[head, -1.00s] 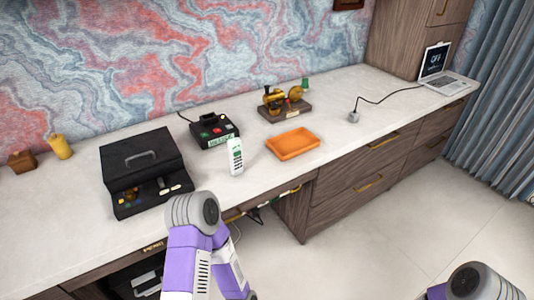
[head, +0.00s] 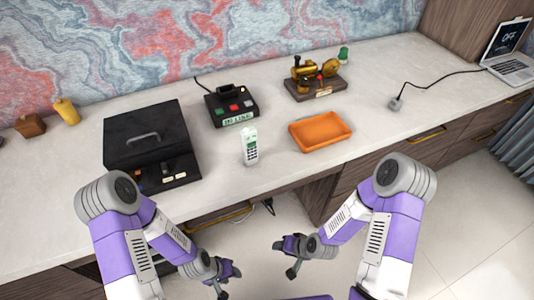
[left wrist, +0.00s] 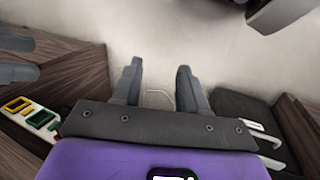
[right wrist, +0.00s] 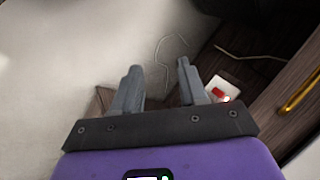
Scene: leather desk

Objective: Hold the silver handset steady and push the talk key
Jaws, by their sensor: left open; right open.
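The pale silver handset (head: 250,147) stands upright near the front edge of the desk in the head view. It has a small greenish screen and rows of dark keys; the talk key is too small to pick out. My left gripper (head: 229,282) is open and empty, in front of and below the desk edge. My right gripper (head: 284,258) is also open and empty, below the desk edge to the right of the left one. Neither gripper touches the handset. Both wrist views show spread fingers over the floor, with no handset between them.
A black case (head: 150,143) stands left of the handset, a black box with coloured buttons (head: 231,105) behind it. An orange tray (head: 320,131) lies to its right. A brass device (head: 315,77) and a laptop (head: 510,55) are farther off. Desk around the handset is clear.

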